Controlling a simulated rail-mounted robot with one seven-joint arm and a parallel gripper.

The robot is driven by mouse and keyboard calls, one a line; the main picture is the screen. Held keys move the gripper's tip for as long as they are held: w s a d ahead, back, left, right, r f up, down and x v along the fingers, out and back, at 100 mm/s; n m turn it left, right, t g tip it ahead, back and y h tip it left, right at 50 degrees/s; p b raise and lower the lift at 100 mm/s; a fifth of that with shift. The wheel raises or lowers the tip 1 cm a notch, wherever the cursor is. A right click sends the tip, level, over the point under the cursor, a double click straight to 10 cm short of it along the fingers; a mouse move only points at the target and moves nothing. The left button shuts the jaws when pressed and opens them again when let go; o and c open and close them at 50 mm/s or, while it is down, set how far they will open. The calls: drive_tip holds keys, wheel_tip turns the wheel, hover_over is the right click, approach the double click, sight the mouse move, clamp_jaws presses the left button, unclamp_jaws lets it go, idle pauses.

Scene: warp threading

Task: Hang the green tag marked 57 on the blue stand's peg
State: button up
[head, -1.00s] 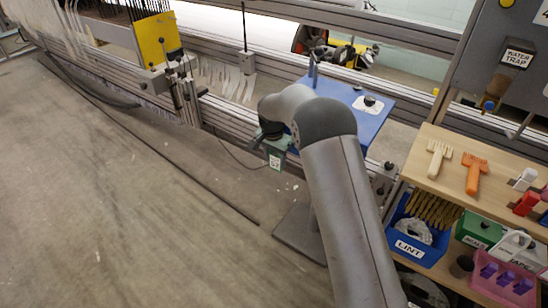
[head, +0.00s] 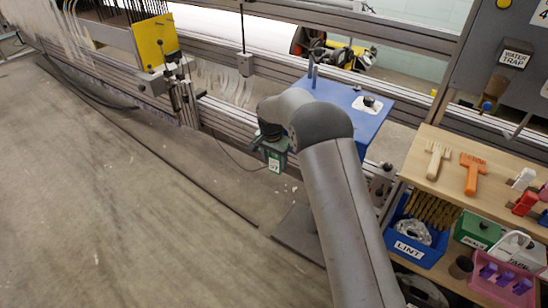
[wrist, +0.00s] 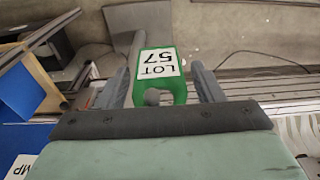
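The green tag (wrist: 181,91) has a white label reading LOT 57. In the wrist view it sits between the two spread fingers of my gripper (wrist: 160,75), with narrow gaps beside it. A small round grey end shows at the tag's near end; I cannot tell if the tag hangs from it. In the head view the tag (head: 274,165) is just below my gripper (head: 272,150), partly hidden.
A metal rail (head: 228,122) runs behind my gripper. A grey floor plate (head: 297,236) lies partly under my arm. A wooden shelf (head: 450,165) with brushes and a blue LINT bin (head: 410,248) stand at right. The floor at left is open.

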drive_tip(key=shift+o, duration=0.3)
drive_tip(key=shift+w+d+f, duration=0.2)
drive_tip(key=shift+d+f, duration=0.05)
drive_tip(key=shift+d, duration=0.5)
wheel_tip(320, 180, up, 18)
drive_tip(key=s+a+p, duration=0.2)
drive_tip(key=p, duration=0.1)
drive_tip(key=s+d+r+n+p, duration=0.2)
drive_tip(key=s+d+r+p, duration=0.4)
drive_tip(key=s+d+r, duration=0.3)
drive_tip(key=s+d+r+n+p, duration=0.1)
drive_tip(key=s+d+r+p, duration=0.1)
drive_tip(key=s, duration=0.8)
drive_tip(key=s+d+r+n+p, duration=0.2)
drive_tip(key=s+d+p, duration=0.2)
drive_tip(key=s, duration=0.6)
drive_tip(key=s+d+r+n+p, duration=0.1)
drive_tip(key=s+d+r+p, duration=0.1)
drive_tip(key=s, duration=0.8)
drive_tip(key=shift+s+d+n+g+y+p, duration=0.35)
drive_tip(key=shift+d+p, duration=0.2)
drive_tip(key=shift+d, duration=0.2)
drive_tip(key=shift+w+r, duration=0.1)
